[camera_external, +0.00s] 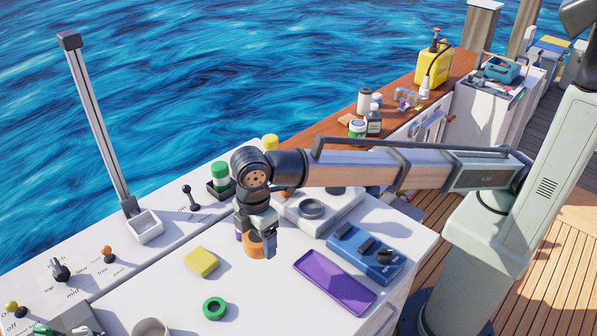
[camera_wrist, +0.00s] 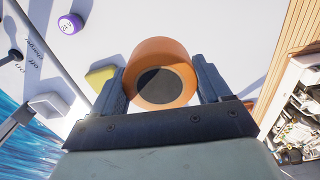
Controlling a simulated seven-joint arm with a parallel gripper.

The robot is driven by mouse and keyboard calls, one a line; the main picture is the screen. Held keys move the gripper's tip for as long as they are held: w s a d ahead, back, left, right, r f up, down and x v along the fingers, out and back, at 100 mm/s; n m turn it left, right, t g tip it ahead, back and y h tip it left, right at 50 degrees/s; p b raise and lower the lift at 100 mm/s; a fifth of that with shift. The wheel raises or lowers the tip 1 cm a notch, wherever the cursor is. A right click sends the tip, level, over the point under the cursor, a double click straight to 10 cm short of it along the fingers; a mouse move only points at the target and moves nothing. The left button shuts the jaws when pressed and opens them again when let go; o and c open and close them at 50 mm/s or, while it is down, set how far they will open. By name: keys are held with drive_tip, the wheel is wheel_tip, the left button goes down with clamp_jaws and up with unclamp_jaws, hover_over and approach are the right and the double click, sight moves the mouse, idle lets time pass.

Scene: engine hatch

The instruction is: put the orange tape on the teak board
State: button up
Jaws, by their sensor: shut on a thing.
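The orange tape (camera_external: 254,246) is a thick roll held above the white hatch top. My gripper (camera_external: 257,240) is shut on it. In the wrist view the roll (camera_wrist: 160,47) sits between the two fingers of my gripper (camera_wrist: 160,76), its dark round middle facing the camera. A reddish-brown wooden counter (camera_external: 435,98) runs along the back right, away from my gripper. A small lighter brown flat piece (camera_external: 346,119) lies on it, partly hidden by jars. I cannot tell which of these is the teak board.
A yellow sponge (camera_external: 202,262), green ring (camera_external: 214,307), purple tray (camera_external: 335,282) and blue box (camera_external: 365,253) surround the gripper. A purple cylinder (camera_wrist: 70,23) shows in the wrist view. Jars, a bottle (camera_external: 374,120) and a yellow jug (camera_external: 433,68) stand on the counter.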

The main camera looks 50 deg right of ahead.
drive_tip(key=w+d+r+m, duration=0.1)
drive_tip(key=w+d+m, duration=0.1)
drive_tip(key=w+d, duration=0.6)
drive_tip(key=w+d+m, duration=0.1)
drive_tip(key=w+d, duration=0.4)
drive_tip(key=w, duration=0.5)
drive_tip(key=m, duration=0.9)
hover_over(321, 146)
drive_tip(key=shift+s+a+f, duration=0.1)
drive_tip(key=shift+f, duration=13.75)
drive_tip(key=shift+f, duration=0.1)
drive_tip(key=o, duration=1.1)
drive_tip(key=shift+c, duration=0.2)
